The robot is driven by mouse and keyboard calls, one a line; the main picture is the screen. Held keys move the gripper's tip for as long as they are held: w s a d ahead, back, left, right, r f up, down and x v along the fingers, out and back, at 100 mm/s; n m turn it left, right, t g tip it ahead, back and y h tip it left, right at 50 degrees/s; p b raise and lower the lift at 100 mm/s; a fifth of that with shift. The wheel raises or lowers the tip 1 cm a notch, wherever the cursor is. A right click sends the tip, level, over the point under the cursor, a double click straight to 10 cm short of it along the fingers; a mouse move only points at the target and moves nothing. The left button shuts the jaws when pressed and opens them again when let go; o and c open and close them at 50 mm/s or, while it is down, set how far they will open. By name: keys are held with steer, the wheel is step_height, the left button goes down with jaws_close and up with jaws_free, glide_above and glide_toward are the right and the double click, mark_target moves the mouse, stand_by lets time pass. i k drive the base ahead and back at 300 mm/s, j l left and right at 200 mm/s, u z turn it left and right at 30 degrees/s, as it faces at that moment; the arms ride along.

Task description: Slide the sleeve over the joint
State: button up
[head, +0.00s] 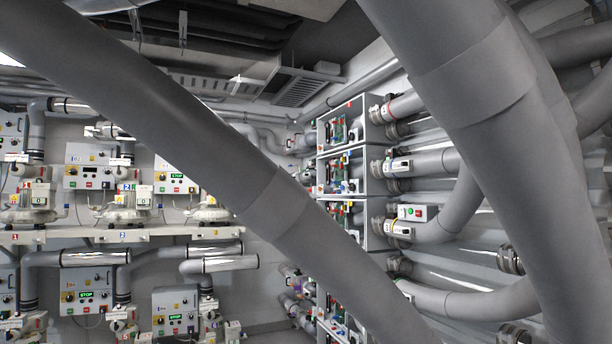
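Clear, shiny tube sections with dark end rings, which look like sleeves, show on the grey pipes at the left. One is on the upper left pipe (72,106), one is below the shelf (95,258), and one is to its right (222,265). I cannot tell which is the task's sleeve, or whether any of them covers a joint. Metal clamp rings (388,167) sit on the pipes at the right. My gripper is not in view.
Two thick grey tubes cross close in front, the left one (150,95) and the right one (490,100), hiding much behind them. Blowers (125,208) stand on a white shelf (70,237) with control boxes behind. Open grey cabinets (372,130) stack at centre right.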

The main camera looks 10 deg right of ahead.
mark_target(300, 171)
steer(key=i+j+u, duration=0.45)
steer(key=j, duration=0.2)
steer(key=i+j+u, duration=0.7)
steer(key=i+u, duration=0.25)
steer(key=i, duration=0.15)
steer(key=i+z, duration=0.3)
steer(key=i, duration=0.2)
steer(key=i+j+z, duration=0.15)
steer(key=i+z, duration=0.15)
steer(key=i, duration=0.2)
steer(key=i+z, duration=0.3)
steer(key=i, duration=0.5)
steer(key=i+z, duration=0.35)
steer(key=i, duration=0.45)
steer(key=i+l+z, duration=0.15)
steer(key=i+z, duration=0.15)
steer(key=i, duration=0.4)
steer(key=i+z, duration=0.35)
steer(key=i, duration=0.35)
steer(key=i+j+z, duration=0.3)
steer(key=i, duration=0.35)
